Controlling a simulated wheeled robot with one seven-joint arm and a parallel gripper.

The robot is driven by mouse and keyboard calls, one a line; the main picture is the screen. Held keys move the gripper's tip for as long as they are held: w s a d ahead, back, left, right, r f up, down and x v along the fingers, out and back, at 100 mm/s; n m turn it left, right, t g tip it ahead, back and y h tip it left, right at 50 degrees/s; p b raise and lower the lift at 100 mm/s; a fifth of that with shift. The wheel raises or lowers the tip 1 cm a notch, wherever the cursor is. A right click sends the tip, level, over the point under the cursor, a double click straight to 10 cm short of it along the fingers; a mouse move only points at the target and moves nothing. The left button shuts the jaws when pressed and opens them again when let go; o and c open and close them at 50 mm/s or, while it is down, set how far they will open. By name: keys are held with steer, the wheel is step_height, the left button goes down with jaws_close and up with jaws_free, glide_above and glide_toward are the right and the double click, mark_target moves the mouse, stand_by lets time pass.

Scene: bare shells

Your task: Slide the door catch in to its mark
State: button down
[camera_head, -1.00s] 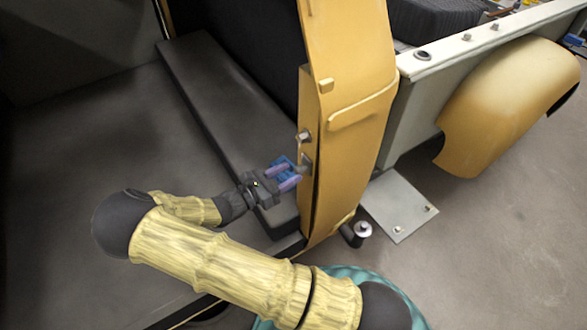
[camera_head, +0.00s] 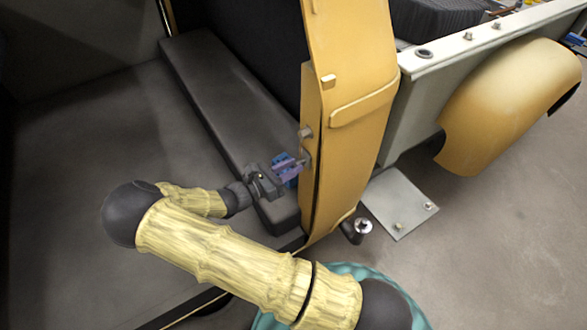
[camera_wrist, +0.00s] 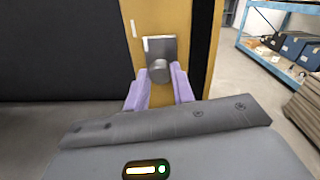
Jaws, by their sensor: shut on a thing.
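The door catch shows in the wrist view as a grey plate (camera_wrist: 168,46) with a round grey knob (camera_wrist: 159,71) on the edge face of the yellow door (camera_wrist: 152,20). My gripper (camera_wrist: 160,83) has its two lilac fingers shut on the knob, one on each side. A short pale line (camera_wrist: 145,44) shows at the plate's left edge; another pale mark (camera_wrist: 133,28) is above and left of it. I cannot tell which is the task's mark. In the head view my gripper (camera_head: 299,166) meets the door (camera_head: 348,150) edge from the left, and its fingers mostly hide the catch.
A dark padded bench (camera_head: 215,95) lies left of the door, close beneath my gripper. A grey stud (camera_head: 305,132) sits on the door edge above the catch. A yellow fender (camera_head: 508,105) and a metal plate (camera_head: 399,203) are to the right. Open floor lies left.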

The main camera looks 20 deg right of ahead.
steer(key=shift+w, duration=0.95)
steer(key=shift+r, duration=0.15)
steer(key=c, duration=1.5)
jaws_free()
steer(key=shift+w+a, duration=0.1)
steer(key=o, duration=0.3)
steer(key=shift+w+f, duration=0.2)
steer(key=shift+w, duration=0.1)
steer(key=shift+o, duration=0.2)
steer(key=b+v, duration=0.3)
steer(key=v, duration=1.4)
steer(key=shift+s+a+b, duration=0.2)
steer(key=shift+s+b, duration=0.1)
steer(key=shift+b, duration=0.05)
steer(key=shift+r, duration=0.1)
